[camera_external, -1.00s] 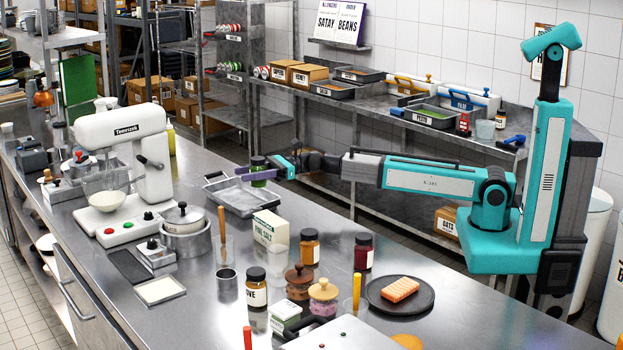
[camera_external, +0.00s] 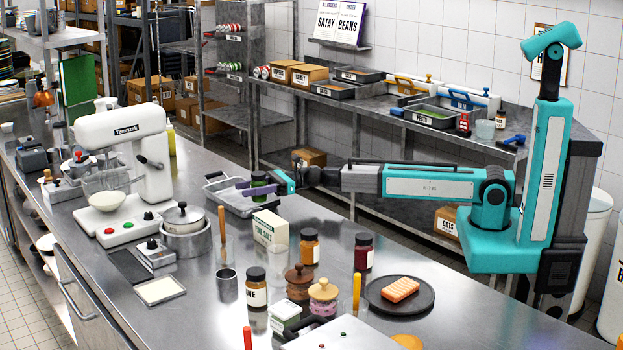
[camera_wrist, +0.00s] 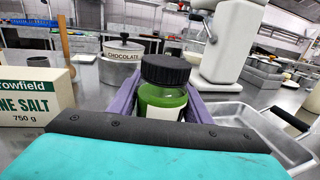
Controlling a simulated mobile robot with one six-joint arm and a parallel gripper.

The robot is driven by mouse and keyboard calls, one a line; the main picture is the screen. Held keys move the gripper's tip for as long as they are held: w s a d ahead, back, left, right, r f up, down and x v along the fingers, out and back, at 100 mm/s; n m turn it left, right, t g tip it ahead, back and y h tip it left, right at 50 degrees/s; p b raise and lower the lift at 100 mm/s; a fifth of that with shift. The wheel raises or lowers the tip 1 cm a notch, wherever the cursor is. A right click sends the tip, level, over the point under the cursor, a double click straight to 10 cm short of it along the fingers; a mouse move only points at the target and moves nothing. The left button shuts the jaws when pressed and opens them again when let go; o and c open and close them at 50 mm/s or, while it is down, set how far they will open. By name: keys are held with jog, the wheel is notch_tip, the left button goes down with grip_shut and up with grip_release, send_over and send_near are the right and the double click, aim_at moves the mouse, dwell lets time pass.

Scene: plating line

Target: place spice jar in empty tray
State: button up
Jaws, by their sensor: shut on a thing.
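My gripper (camera_external: 258,190) is shut on a green spice jar (camera_external: 258,180) with a black lid. The jar stands upright between the purple fingers in the wrist view (camera_wrist: 163,95), with a white label partly showing. The empty metal tray (camera_external: 237,207) lies on the counter. In the external view the jar is over the tray's right part. In the wrist view the tray (camera_wrist: 290,150) shows to the right of the jar. I cannot tell whether the jar touches the tray floor.
A fine salt box (camera_external: 270,230) stands close in front of the tray. A chocolate canister (camera_wrist: 122,65) is behind the jar in the wrist view. A white mixer (camera_external: 130,150) stands left of the tray. More jars (camera_external: 310,248) stand at the counter front.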

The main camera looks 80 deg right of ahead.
jog(key=shift+f, duration=0.25)
jog(key=shift+f, duration=0.2)
jog(key=o, duration=1.2)
jog(key=shift+o, duration=0.2)
jog(key=shift+r, duration=0.15)
jog(key=shift+r, duration=0.15)
jog(key=shift+s+d, duration=0.15)
jog(key=shift+s, duration=0.2)
jog(key=b+v, duration=0.2)
jog(key=v, duration=0.9)
jog(key=shift+s+b, duration=0.1)
jog(key=shift+b, duration=0.2)
